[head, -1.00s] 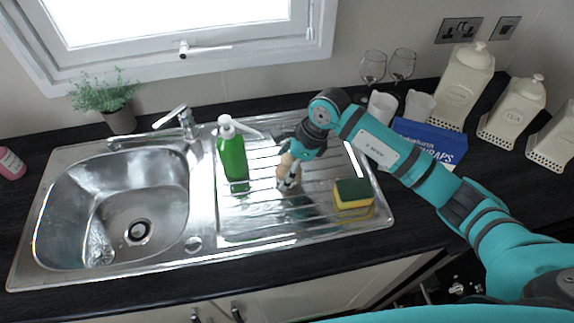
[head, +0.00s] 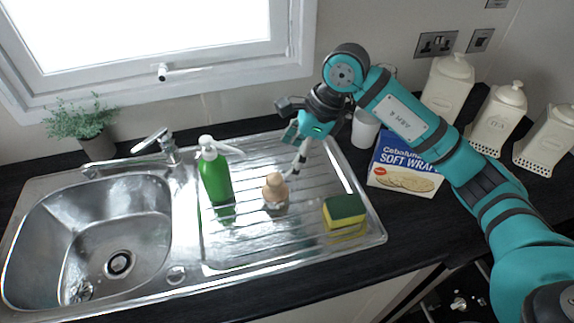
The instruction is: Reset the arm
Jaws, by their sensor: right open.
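My right arm reaches in from the right of the head view. Its gripper (head: 294,168) is open and empty, with its fingers pointing down over the back of the drainboard. A small tan-topped object (head: 275,190), perhaps a brush or shaker, stands upright on the drainboard just in front and to the left of the fingers, apart from them. My left gripper is not in view.
A green soap bottle (head: 216,178) and a yellow-green sponge (head: 345,214) stand on the drainboard (head: 240,240). The sink basin (head: 120,235) and tap (head: 155,145) are left. A wraps box (head: 404,170), white cup (head: 364,130) and canisters (head: 497,122) line the right.

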